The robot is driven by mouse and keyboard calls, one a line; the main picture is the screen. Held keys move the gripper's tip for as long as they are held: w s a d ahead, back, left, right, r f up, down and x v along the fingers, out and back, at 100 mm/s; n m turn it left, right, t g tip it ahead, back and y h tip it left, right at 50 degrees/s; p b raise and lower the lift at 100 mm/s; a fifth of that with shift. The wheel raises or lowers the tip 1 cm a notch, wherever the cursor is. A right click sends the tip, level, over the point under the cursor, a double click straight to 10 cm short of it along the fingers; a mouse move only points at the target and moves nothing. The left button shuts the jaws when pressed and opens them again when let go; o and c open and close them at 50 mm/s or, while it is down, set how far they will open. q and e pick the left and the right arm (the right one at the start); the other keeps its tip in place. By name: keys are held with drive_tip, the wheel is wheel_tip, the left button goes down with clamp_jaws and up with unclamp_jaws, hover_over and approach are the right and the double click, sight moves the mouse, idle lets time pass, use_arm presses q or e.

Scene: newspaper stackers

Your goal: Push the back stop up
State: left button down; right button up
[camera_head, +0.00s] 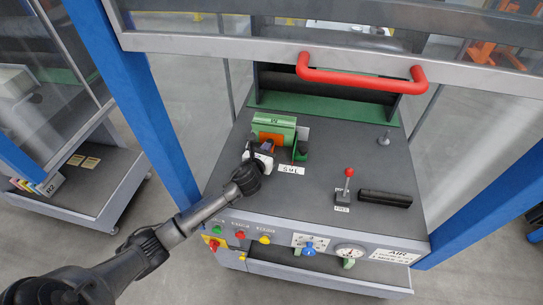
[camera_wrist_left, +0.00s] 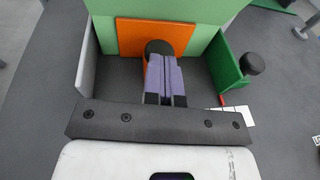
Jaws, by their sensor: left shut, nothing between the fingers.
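A green block (camera_head: 275,124) with an orange plate (camera_head: 268,137) on its front stands on the dark machine top. The plate shows larger in the left wrist view (camera_wrist_left: 128,33), with a round black knob (camera_wrist_left: 158,47) in front of it. No label marks the back stop; the plate with its knob may be it. My left gripper (camera_head: 266,149) is in front of the plate. In the wrist view its purple-padded fingers (camera_wrist_left: 166,72) are shut and empty, with their tips at the knob; contact is unclear. My right gripper is out of view.
A low green side wall with a black knob (camera_wrist_left: 254,63) stands right of my fingers. A red-knobbed lever (camera_head: 348,173) and a black bar (camera_head: 385,198) are farther right. A red handle (camera_head: 360,79) crosses behind, and blue posts (camera_head: 160,130) flank the machine.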

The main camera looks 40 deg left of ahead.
use_arm(q)
drive_tip(key=shift+w+d+r, duration=0.1)
drive_tip(key=shift+w, duration=0.55)
drive_tip(key=shift+s+a, duration=0.45)
drive_tip(key=shift+a, duration=0.1)
drive_tip(key=shift+s+d+r+p, duration=0.1)
drive_tip(key=shift+d+r+p, duration=0.05)
drive_tip(key=shift+d+p, duration=0.2)
drive_tip(key=p+v, duration=0.1)
drive_tip(key=v, duration=0.1)
drive_tip(key=p+v, duration=0.1)
drive_tip(key=p, duration=0.1)
drive_tip(key=shift+s+r, duration=0.2)
drive_tip(key=shift+s, duration=0.25)
drive_tip(key=v, duration=0.2)
drive_tip(key=p+v, duration=0.1)
drive_tip(key=v, duration=0.2)
drive_tip(key=p+v, duration=0.1)
drive_tip(key=v, duration=0.2)
drive_tip(key=shift+s+f, duration=0.25)
drive_tip(key=shift+s, duration=0.05)
drive_tip(key=shift+s+d+r, duration=0.1)
drive_tip(key=shift+s+d, duration=0.05)
drive_tip(key=shift+s, duration=0.45)
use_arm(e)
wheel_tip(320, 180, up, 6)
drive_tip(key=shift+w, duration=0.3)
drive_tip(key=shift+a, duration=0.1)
